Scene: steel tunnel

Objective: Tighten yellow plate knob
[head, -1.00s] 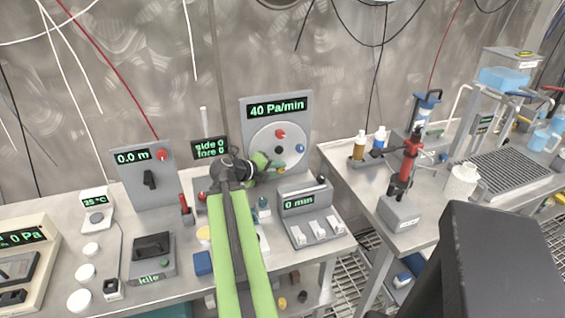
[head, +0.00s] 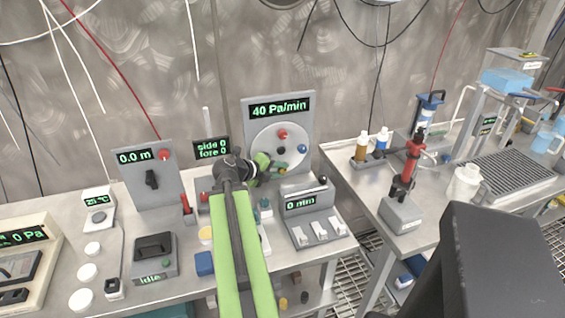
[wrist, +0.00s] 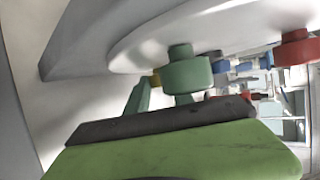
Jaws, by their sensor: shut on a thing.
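The grey panel (head: 308,130) reading "40 Pa/min" carries a pale round plate (head: 262,134) with coloured knobs. The yellow knob (head: 282,170) is at the plate's bottom, at the tip of my gripper (head: 273,166). My gripper reaches in from the left and is shut on the yellow knob, whose grip is mostly hidden. In the wrist view a bit of the yellow knob (wrist: 155,79) shows behind a green knob (wrist: 187,75) on the plate. A red knob (head: 282,134), blue knob (head: 303,148) and black centre knob (head: 281,150) stay clear of the gripper.
A switch box (head: 312,212) reading "0 min" stands close below the plate. A "0.0 m" panel (head: 165,190) and a small "side 0, fore 0" display (head: 211,149) stand left. A red-topped stand (head: 403,210) is on the right table, past a gap.

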